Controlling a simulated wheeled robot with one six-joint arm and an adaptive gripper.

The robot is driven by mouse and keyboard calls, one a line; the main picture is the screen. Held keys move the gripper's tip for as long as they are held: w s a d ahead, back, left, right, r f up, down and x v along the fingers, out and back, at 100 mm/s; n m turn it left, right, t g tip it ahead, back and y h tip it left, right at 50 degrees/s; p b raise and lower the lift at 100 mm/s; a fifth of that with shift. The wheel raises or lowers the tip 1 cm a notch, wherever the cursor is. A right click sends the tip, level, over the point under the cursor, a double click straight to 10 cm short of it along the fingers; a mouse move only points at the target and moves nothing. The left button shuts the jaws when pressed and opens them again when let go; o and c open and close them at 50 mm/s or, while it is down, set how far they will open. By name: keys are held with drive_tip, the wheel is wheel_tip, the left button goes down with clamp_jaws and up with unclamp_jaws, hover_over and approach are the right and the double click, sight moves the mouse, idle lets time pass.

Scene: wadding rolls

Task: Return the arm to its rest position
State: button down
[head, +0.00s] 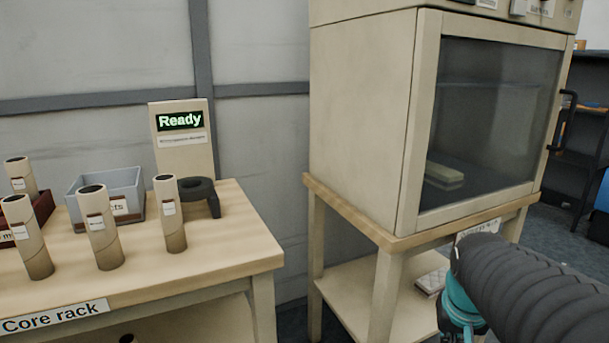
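My arm shows at the lower right of the head view as a ribbed dark sleeve with a teal joint, in front of the cabinet's stand. My gripper is out of the frame, so its fingers and anything in them are hidden from me.
A table marked "Core rack" (232,255) stands at left. It bears upright cardboard tubes (101,232), a grey bin (126,183), a dark ring-shaped stand (200,187) and a "Ready" display (181,140). A glass-door cabinet (365,120) stands right on a wooden stand (385,290).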

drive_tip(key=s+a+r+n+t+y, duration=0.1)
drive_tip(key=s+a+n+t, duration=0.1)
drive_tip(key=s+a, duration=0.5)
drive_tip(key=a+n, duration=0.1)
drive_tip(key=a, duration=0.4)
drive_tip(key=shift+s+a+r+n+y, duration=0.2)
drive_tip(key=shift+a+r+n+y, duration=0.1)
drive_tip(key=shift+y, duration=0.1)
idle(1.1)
